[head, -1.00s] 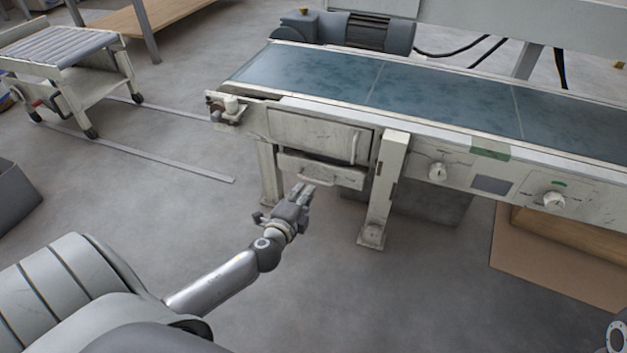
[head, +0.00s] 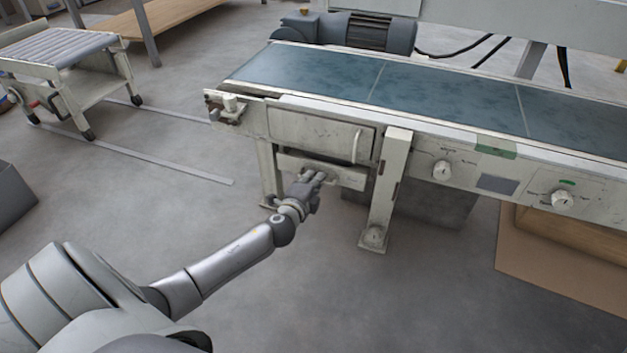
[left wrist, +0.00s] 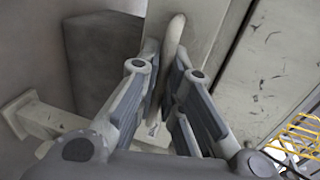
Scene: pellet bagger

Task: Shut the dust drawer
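The dust drawer (head: 347,178) is the pale, low front under the hatch at the left end of the conveyor machine. How far it stands out is hard to judge in the head view. Its bar handle (left wrist: 172,45) shows in the left wrist view, between the finger pads. My left gripper (head: 316,176) is at the drawer front and hides most of the handle in the head view. In the left wrist view my left gripper (left wrist: 167,75) has its fingers drawn close on both sides of the handle, seemingly touching it. My right gripper is not in view.
A hatch (head: 318,132) with its own handle sits just above the drawer. A machine leg (head: 384,195) stands close to its right. The belt (head: 430,92) runs above. A roller cart (head: 65,65) stands at the far left. The floor before the drawer is clear.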

